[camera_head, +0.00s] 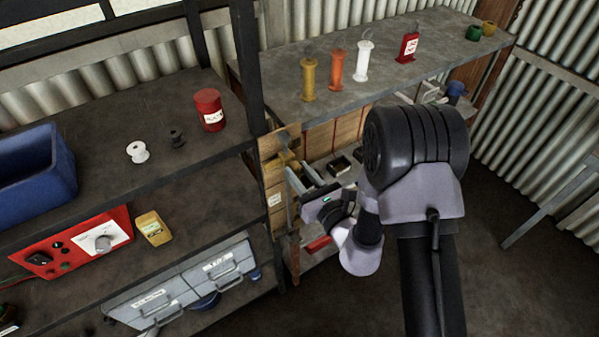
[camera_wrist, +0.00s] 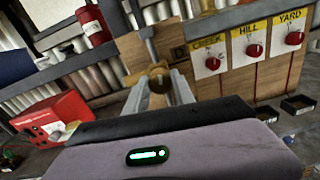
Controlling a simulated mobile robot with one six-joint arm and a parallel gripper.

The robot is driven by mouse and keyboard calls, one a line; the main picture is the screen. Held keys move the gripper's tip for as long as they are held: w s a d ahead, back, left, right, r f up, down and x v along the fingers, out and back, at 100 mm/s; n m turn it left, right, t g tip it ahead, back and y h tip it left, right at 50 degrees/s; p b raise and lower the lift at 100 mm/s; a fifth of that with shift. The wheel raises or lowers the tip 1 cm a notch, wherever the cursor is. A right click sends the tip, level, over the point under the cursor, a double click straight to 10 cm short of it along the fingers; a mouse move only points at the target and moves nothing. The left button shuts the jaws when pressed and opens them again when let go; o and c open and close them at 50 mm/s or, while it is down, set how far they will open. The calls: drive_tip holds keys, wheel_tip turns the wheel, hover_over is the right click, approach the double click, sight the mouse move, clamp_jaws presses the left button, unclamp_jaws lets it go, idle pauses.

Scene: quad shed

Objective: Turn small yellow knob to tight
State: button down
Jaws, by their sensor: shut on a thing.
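A small yellow-brown knob (camera_wrist: 158,84) is in the middle of the wrist view, in front of a wooden panel (camera_wrist: 128,50). My gripper (camera_wrist: 162,80) has one finger on each side of the knob and is shut on it. The fingers partly cover the knob, and I see no tight mark on it. In the head view my gripper (camera_head: 296,172) reaches to the wooden boxes under the bench, by a yellow part (camera_head: 280,160).
Red knobs (camera_wrist: 255,50) labelled CREEK, HILL and YARD sit right of the panel in the wrist view. Small dark trays (camera_wrist: 298,104) lie below them. In the head view, spools and a red can (camera_head: 209,110) stand on the left shelf. Open floor (camera_head: 520,220) lies right.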

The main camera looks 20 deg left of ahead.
drive_tip(key=m+p, duration=0.2)
drive_tip(key=m, duration=0.1)
drive_tip(key=shift+r+m, duration=0.15)
drive_tip(key=shift+m, duration=0.25)
drive_tip(key=m+p, duration=0.1)
drive_tip(key=m, duration=0.2)
drive_tip(key=shift+m+p, duration=0.3)
drive_tip(key=shift+p, duration=0.1)
drive_tip(key=m+p, duration=0.1)
drive_tip(key=m, duration=0.2)
drive_tip(key=shift+m+p, duration=0.3)
drive_tip(key=shift+p, duration=0.05)
drive_tip(key=shift+w+m+p, duration=0.1)
drive_tip(key=shift+m+p, duration=0.7)
drive_tip(key=shift+m, duration=1.1)
drive_tip(key=c, duration=1.1)
unclamp_jaws()
drive_tip(key=shift+o, duration=0.2)
